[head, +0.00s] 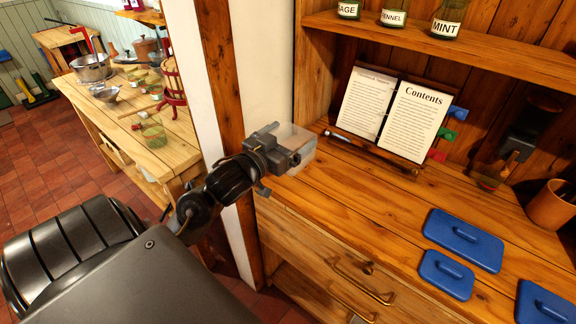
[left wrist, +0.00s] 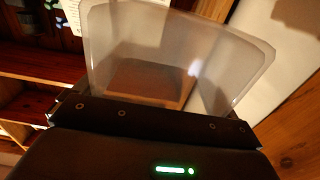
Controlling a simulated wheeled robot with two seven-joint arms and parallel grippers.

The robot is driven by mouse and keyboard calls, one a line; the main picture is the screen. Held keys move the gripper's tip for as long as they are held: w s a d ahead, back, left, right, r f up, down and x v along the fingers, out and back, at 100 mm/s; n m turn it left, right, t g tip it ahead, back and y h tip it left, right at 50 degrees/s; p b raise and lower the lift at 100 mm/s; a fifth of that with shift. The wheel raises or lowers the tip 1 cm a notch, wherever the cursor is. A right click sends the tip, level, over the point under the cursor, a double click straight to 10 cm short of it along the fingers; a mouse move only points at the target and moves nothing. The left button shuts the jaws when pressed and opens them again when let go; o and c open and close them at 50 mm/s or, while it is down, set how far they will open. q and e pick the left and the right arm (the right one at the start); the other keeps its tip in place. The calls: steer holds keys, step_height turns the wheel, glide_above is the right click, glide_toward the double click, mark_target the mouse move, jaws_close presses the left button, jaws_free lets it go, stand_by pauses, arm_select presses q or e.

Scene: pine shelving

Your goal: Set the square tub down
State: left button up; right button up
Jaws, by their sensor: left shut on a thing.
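The square tub (head: 300,140) is clear, frosted plastic, at the left end of the pine counter (head: 330,190), near the white wall. My left gripper (head: 287,152) is shut on the near side of the tub, and hides part of it. In the left wrist view the tub (left wrist: 180,50) fills the upper middle, its open inside facing the camera, with the dark gripper body below. I cannot tell whether the tub's base touches the counter. My right gripper is in neither view.
An open book on a stand (head: 390,115) is just right of the tub. Blue lids (head: 463,240) lie at the counter's front right. A brown pot (head: 550,207) stands farther right. A wooden post (head: 222,70) rises left of the tub. The counter between the book and lids is clear.

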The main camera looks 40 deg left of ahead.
mark_target(291, 141)
arm_select(q)
steer(key=a+f, duration=0.1)
steer(key=w+f, duration=0.1)
steer(key=f, duration=0.1)
steer(key=w+a+f, duration=0.1)
steer(key=shift+w+a+f, duration=0.15)
steer(key=shift+w+a, duration=0.05)
steer(key=shift+a, duration=0.15)
steer(key=shift+w+a+f, duration=0.4)
steer(key=shift+f, duration=0.2)
steer(key=shift+w+a+f+p, duration=0.1)
steer(key=shift+f+p, duration=0.2)
steer(key=shift+f, duration=1.45)
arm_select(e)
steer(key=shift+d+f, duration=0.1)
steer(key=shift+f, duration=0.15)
